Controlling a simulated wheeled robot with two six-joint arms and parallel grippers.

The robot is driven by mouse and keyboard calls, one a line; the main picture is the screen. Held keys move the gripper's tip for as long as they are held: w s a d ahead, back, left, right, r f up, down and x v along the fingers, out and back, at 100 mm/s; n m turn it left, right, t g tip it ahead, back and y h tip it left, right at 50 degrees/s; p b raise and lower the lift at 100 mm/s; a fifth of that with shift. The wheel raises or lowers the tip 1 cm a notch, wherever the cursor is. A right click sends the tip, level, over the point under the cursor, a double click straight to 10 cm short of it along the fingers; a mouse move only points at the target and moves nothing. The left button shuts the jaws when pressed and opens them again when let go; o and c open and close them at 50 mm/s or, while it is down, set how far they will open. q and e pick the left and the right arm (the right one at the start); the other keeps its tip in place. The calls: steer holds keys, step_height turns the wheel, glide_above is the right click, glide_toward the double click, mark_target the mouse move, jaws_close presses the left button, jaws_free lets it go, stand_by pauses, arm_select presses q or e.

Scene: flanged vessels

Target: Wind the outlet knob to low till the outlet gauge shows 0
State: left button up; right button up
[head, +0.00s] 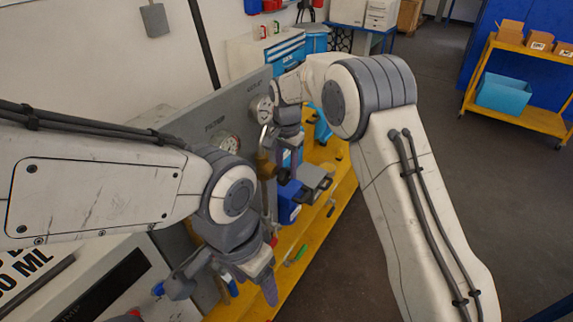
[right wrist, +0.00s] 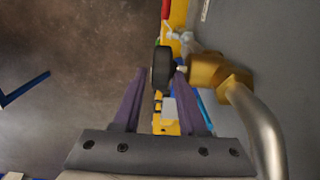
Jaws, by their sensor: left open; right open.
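The outlet knob (right wrist: 162,68) is a black disc seen nearly edge-on in the right wrist view, beside a brass valve body (right wrist: 222,75) with a bent silver pipe. My right gripper (right wrist: 160,76) is open, its purple fingertips reaching to either side of the knob; I cannot tell whether they touch it. In the head view, the brass valve (head: 266,163) stands left of my right gripper (head: 298,186). The outlet gauge (head: 262,109) is the farther dial on the grey panel; its needle is too small to read. My left gripper (head: 228,284) is open and empty, lower and nearer.
A second gauge (head: 226,142) sits nearer on the grey panel (head: 185,124). A yellow bench (head: 318,222) with small tools and a blue container (head: 288,203) lies below. A yellow cart (head: 535,88) stands at the far right. The floor (head: 455,160) between is clear.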

steer(key=shift+f, duration=0.25)
jaws_close()
steer(key=shift+f+b, duration=0.1)
steer(key=shift+b, duration=0.45)
steer(key=t+h+b, duration=0.1)
steer(key=t+b, duration=0.1)
steer(key=b, duration=0.3)
steer(key=t+h+b, duration=0.1)
steer(key=b, duration=0.3)
steer(key=s+a+t+h+b, duration=0.1)
steer(key=t+b, duration=0.1)
steer(key=b, duration=0.3)
steer(key=shift+s+t+h+b, duration=0.1)
steer(key=shift+t+h+b, duration=0.2)
steer(key=shift+b, duration=0.6)
steer(key=shift+r, duration=0.2)
jaws_free()
